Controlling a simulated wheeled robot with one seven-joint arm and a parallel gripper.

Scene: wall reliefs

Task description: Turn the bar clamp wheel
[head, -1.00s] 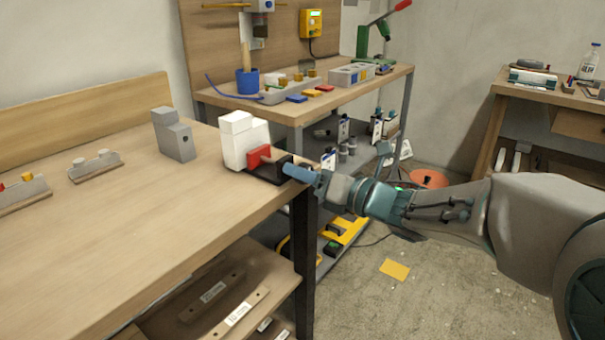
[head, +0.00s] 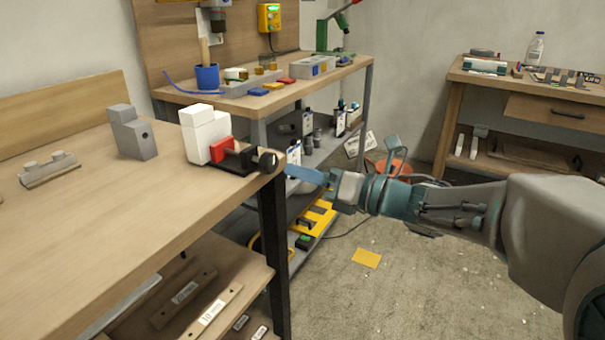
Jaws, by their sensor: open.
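The bar clamp sits at the right corner of the near wooden workbench. It has a red part (head: 221,151) against a white stepped block (head: 204,134) and a dark base (head: 237,162). Its round black wheel (head: 267,162) faces the right end, by the bench edge. My gripper (head: 306,174) is just right of the wheel, pointing left at it, with a small visible gap between them. One blue finger shows clearly; the other cannot be made out. The gripper is open and nothing shows in it.
A grey stepped block (head: 133,133) and a small grey fixture (head: 49,170) stand further left on the workbench (head: 110,215). A second bench (head: 345,75) with tools stands behind. A shelf with labelled bars lies below the bench top.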

